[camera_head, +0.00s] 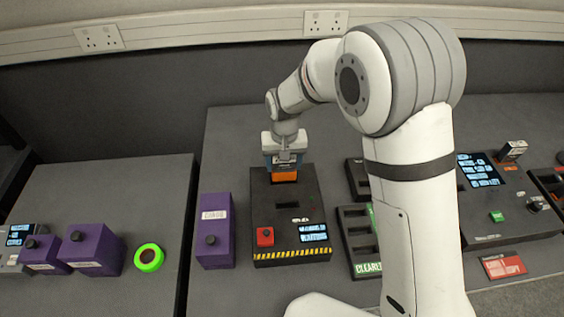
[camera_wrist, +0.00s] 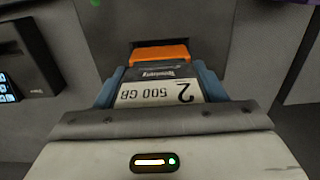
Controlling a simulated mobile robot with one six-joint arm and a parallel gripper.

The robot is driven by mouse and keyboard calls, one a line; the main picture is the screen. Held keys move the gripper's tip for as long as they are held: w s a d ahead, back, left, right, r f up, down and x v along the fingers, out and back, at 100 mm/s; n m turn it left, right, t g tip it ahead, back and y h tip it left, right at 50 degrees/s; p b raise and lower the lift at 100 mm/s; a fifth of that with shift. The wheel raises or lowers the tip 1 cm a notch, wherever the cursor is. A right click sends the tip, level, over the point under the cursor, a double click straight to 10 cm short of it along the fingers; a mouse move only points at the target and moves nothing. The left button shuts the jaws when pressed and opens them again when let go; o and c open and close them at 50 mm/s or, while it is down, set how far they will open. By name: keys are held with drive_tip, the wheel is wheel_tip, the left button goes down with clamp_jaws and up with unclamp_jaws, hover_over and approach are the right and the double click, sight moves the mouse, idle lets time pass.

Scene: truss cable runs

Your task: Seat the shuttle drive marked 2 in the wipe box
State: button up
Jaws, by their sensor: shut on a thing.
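The shuttle drive marked 2 (camera_wrist: 160,88) has a white label reading 500 GB and an orange end. My gripper (camera_wrist: 160,95) is shut on it, with blue fingers along both sides. In the head view my gripper (camera_head: 285,160) is over the back part of a black box with yellow-black stripes, which I take for the wipe box (camera_head: 290,212). The drive's orange end (camera_head: 284,176) shows just below the fingers at the box top. I cannot tell whether it has entered a slot; the gripper hides that spot. The box has a red button (camera_head: 265,237) and a lit screen (camera_head: 313,232).
A purple box (camera_head: 215,240) stands close to the left of the black box. A slotted tray (camera_head: 359,240) is to its right, partly behind my arm. Two purple boxes (camera_head: 95,252) and a green ring (camera_head: 149,257) are on the left table. A screened console (camera_head: 480,195) stands right.

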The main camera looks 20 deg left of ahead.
sight(284, 174)
drive_tip(key=shift+f+b, duration=0.95)
drive_tip(key=shift+f, duration=0.15)
idle(1.3)
drive_tip(key=shift+f+b, duration=0.5)
drive_tip(key=shift+f, duration=0.1)
drive_tip(key=shift+f+b, duration=0.75)
drive_tip(key=shift+f, duration=0.2)
idle(0.4)
drive_tip(key=o, duration=1.5)
drive_tip(key=shift+w+r+p, duration=0.1)
drive_tip(key=shift+r+p, duration=2.4)
drive_tip(key=shift+r, duration=1.5)
